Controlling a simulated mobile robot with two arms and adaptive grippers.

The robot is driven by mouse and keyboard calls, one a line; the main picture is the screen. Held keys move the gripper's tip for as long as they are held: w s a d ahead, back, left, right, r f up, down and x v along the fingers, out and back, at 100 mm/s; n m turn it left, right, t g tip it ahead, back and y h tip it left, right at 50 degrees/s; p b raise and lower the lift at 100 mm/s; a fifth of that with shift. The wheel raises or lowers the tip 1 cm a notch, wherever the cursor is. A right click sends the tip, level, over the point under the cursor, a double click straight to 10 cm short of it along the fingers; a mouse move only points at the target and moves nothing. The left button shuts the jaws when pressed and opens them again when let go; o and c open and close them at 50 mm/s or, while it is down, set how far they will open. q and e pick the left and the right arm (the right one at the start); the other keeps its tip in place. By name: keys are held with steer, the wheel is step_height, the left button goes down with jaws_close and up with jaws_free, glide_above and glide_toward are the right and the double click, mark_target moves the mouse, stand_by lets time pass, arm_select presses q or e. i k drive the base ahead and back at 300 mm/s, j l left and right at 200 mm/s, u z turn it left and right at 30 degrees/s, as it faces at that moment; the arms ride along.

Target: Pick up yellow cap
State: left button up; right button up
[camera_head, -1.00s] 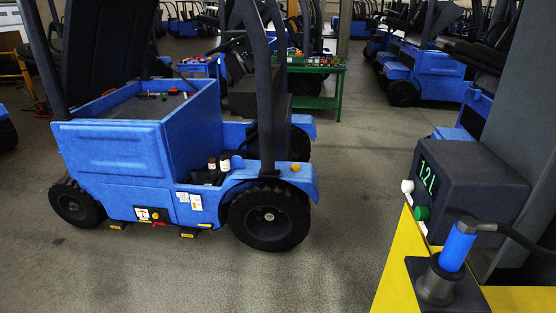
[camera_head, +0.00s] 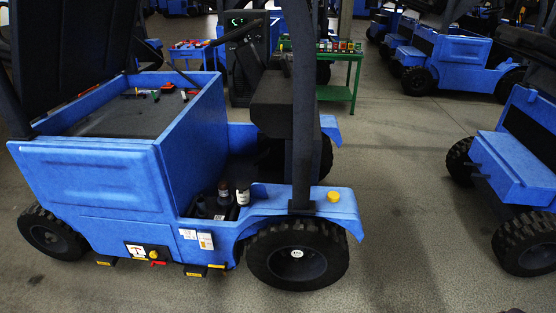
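A small round yellow cap (camera_head: 334,196) sits on top of the blue rear fender of the nearest forklift (camera_head: 110,183), right of the dark upright post. Neither of my grippers shows in this view, so I cannot see whether they are open or shut.
The forklift's open compartment (camera_head: 120,118) holds several small coloured items. Two bottles (camera_head: 243,193) stand in a recess beside the post. A green table (camera_head: 345,92) with assorted items stands behind. Other blue forklifts (camera_head: 515,160) stand at right. Grey floor (camera_head: 410,220) between them is clear.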

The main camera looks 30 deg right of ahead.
mark_target(332, 196)
steer(key=i+l+u, duration=0.1)
steer(key=l, duration=0.3)
steer(key=i+l, duration=0.25)
steer(key=l, duration=0.15)
steer(key=i+l+u, duration=0.15)
steer(key=l, duration=0.25)
steer(key=i+l, duration=0.15)
steer(key=l, duration=0.3)
steer(key=i+l+u, duration=0.15)
steer(key=l, duration=0.25)
steer(key=i+l, duration=0.1)
steer(key=l, duration=0.35)
steer(key=u, duration=0.05)
